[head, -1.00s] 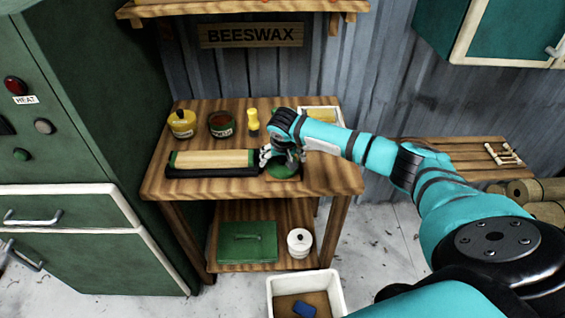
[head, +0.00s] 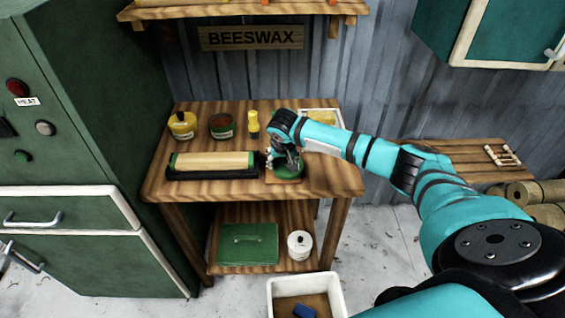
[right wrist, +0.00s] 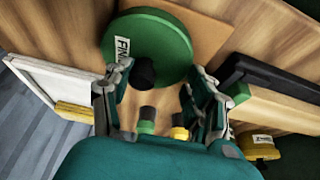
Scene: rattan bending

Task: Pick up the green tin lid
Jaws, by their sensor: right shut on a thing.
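The green tin lid (head: 291,176) lies on a small square wooden board (head: 270,178) on the workbench, partly hidden by my right gripper. In the right wrist view the round green lid (right wrist: 150,42) has a dark knob (right wrist: 143,73) and a white label beginning "FIN". My right gripper (head: 284,160) is over the lid, and its fingers (right wrist: 157,90) stand on either side of the knob. It is shut on the lid; the exact contact is hard to see. My left gripper is not in view.
A long pale block in a black tray (head: 212,174) lies just left. A yellow tin (head: 182,125), a dark red-brown pot (head: 222,125), a yellow bottle (head: 253,122) and a white-framed tray (head: 321,112) stand behind. The bench's front right is clear.

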